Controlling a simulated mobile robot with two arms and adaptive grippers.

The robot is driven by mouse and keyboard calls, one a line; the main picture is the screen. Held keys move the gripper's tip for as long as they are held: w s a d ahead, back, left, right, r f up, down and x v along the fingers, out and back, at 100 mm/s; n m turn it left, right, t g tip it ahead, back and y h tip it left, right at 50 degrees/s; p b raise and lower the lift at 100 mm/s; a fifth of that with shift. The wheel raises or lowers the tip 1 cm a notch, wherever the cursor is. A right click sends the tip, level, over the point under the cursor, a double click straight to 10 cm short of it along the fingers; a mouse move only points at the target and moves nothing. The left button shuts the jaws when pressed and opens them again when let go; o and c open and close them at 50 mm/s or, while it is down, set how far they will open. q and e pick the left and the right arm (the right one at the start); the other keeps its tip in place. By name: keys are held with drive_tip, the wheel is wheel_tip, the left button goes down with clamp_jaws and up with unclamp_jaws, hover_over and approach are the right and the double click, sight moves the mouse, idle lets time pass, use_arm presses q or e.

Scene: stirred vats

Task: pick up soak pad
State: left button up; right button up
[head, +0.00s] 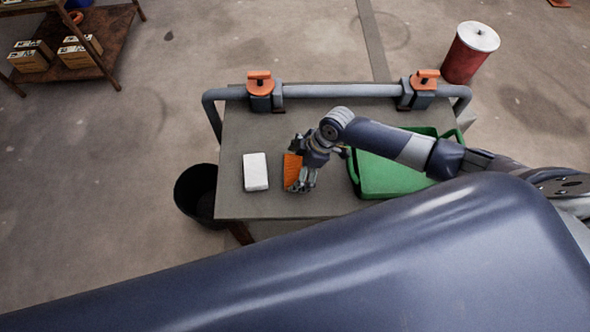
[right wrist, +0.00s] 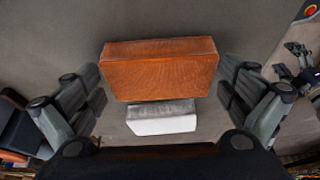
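An orange block (head: 292,171) with a porous-looking face lies on the grey table. A white block (head: 255,171) lies to its left, apart from it. I cannot tell from looks alone which of the two is the soak pad. My right gripper (head: 303,170) is at the orange block and partly covers it. In the right wrist view the orange block (right wrist: 160,72) sits between the two spread fingers, with gaps on both sides, and the white block (right wrist: 162,118) shows below it. A dark jointed part at that view's right edge may be my left gripper (right wrist: 301,56); its fingers are unclear.
A green tray (head: 432,131) stands on the table (head: 235,205), right of the gripper. A grey pipe (head: 340,90) with two orange-handled valves runs along the back. A black bin (head: 182,195) stands left of the table. A red drum (head: 462,65) stands behind right.

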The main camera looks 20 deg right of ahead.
sight(297, 170)
drive_tip(key=c, duration=0.4)
drive_tip(key=shift+o, duration=0.2)
wheel_tip(297, 170, up, 10)
drive_tip(key=shift+b, duration=0.35)
drive_tip(key=o, duration=0.4)
drive_tip(key=c, duration=0.4)
